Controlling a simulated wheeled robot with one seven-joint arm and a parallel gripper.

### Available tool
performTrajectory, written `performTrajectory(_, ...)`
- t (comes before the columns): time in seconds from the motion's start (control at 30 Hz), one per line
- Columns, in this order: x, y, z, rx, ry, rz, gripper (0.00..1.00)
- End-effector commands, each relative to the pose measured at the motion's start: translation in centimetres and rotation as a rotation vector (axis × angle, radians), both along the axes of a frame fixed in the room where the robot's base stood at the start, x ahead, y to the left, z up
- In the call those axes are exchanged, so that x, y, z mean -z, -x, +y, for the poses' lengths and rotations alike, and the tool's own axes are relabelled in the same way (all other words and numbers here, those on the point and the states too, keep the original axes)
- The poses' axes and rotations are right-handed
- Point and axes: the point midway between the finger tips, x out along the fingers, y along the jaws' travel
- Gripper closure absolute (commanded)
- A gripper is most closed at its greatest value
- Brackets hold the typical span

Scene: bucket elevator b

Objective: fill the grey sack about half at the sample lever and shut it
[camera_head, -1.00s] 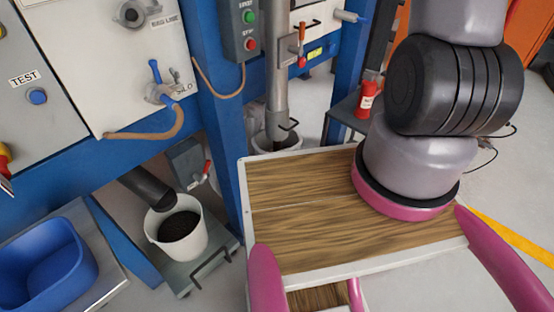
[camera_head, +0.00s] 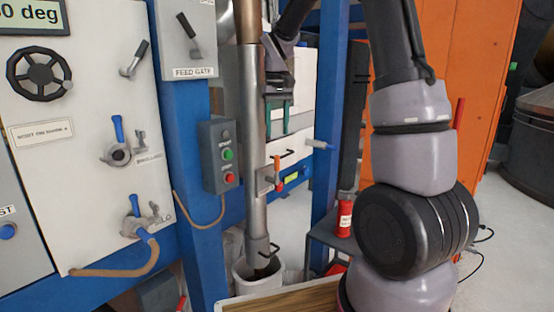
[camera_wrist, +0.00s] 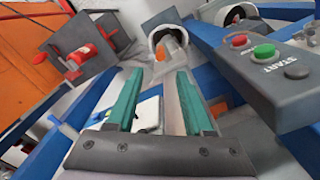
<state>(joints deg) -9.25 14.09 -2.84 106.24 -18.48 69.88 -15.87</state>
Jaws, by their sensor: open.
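My gripper (camera_head: 279,118) has two green fingers and points down just right of the upright metal pipe (camera_head: 252,150), above a lever with an orange-red handle (camera_head: 278,172). In the wrist view the fingers of my gripper (camera_wrist: 158,82) are spread, with nothing held between them. An orange handle (camera_wrist: 174,50) shows beyond the fingertips there. A white bucket (camera_head: 242,281) stands under the pipe's lower end; its contents are not clear. I cannot make out a grey sack for certain in either view.
A START/STOP box (camera_head: 222,160) hangs on a blue post (camera_head: 195,205) left of the pipe. A red extinguisher-like bottle (camera_head: 345,215) stands on a dark shelf at right. A wooden top (camera_head: 290,300) shows at the bottom. A valve panel (camera_head: 85,150) fills the left.

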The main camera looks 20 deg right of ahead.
Motion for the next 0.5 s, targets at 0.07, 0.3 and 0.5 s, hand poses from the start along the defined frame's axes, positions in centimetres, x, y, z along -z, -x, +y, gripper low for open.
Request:
performTrajectory(0.07, 1.2, 0.1, 0.0, 0.002, 0.0, 0.006, 0.48)
performTrajectory(0.3, 5.8, 0.1, 0.0, 0.005, -0.002, 0.007, 0.48)
performTrajectory(0.5, 8.9, 0.1, 0.0, 0.007, -0.002, 0.006, 0.48)
